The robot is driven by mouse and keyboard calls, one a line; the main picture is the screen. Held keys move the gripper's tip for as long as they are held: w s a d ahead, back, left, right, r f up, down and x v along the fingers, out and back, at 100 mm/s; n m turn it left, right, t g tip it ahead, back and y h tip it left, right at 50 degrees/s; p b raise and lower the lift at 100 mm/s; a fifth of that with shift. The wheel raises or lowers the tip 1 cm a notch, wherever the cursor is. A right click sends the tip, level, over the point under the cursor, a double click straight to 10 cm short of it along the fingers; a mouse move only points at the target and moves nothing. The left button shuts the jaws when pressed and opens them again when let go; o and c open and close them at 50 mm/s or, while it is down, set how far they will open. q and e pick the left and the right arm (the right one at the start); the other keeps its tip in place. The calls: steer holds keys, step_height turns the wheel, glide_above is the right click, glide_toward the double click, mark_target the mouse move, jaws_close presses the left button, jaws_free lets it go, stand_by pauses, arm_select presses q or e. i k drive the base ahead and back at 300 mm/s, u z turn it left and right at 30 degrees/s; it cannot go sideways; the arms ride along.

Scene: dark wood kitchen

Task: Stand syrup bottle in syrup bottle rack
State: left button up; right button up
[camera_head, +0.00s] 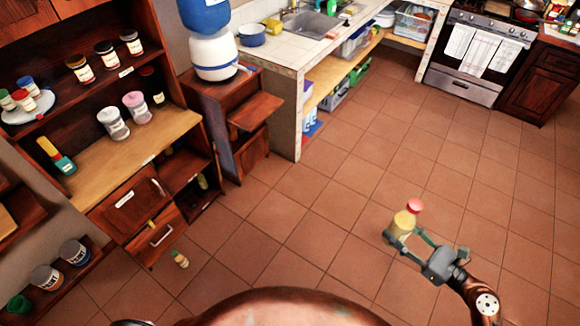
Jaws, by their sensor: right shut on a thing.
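A yellow bottle with a red cap (405,220), which looks like the syrup bottle, is held roughly upright, slightly tilted, above the tiled floor at lower right. My right gripper (402,237) is shut on its lower part, and the fingers hide some of it. I cannot pick out a syrup bottle rack for certain. My left gripper is not in view.
The wooden shelf cabinet (150,133) with jars stands at left, its lower drawer (158,240) pulled out. A water dispenser (213,55) on a wooden stand (230,110) is beside it. The counter (270,50) and stove (480,55) are at the back. The middle floor is clear.

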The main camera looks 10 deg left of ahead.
mark_target(184, 208)
steer(key=i, duration=2.15)
steer(key=u, duration=3.35)
